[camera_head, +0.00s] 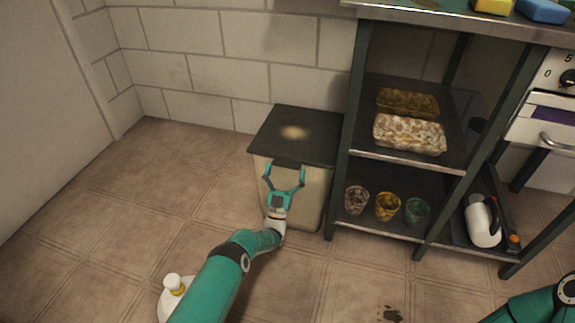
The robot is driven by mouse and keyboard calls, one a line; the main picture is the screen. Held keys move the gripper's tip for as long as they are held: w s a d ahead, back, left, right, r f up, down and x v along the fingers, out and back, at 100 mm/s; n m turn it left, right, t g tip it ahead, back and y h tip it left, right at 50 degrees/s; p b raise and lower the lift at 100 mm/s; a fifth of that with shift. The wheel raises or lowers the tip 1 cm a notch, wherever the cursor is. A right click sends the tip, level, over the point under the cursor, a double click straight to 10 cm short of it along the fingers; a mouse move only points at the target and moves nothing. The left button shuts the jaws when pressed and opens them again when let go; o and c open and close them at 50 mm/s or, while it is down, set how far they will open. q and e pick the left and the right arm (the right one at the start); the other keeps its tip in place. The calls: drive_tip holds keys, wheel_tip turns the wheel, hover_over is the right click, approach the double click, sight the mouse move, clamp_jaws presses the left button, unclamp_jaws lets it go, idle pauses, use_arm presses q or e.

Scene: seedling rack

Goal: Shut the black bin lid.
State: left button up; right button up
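The bin (312,195) is a beige box standing on the floor against the wall, left of the metal rack. Its black lid (310,125) lies flat over the top, with no gap that I can make out. A dark tab sticks out at the lid's front edge. My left gripper (285,170) is in front of the bin, just below the lid's front edge, with its two fingers spread and nothing between them that I can see held. Whether the fingertips touch the lid or tab cannot be told. My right arm shows at the bottom right; its gripper is out of view.
The rack (345,150) stands close on the bin's right, holding two food trays (410,134) and several cups (388,207). A white jug (483,222) is on its low shelf at right. A white bottle (174,290) stands beside my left arm. The floor left of the bin is clear.

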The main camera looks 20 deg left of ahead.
use_arm(q)
drive_tip(key=shift+r, duration=0.45)
drive_tip(key=v, duration=1.2)
drive_tip(key=shift+f, duration=0.15)
drive_tip(key=shift+w, duration=0.15)
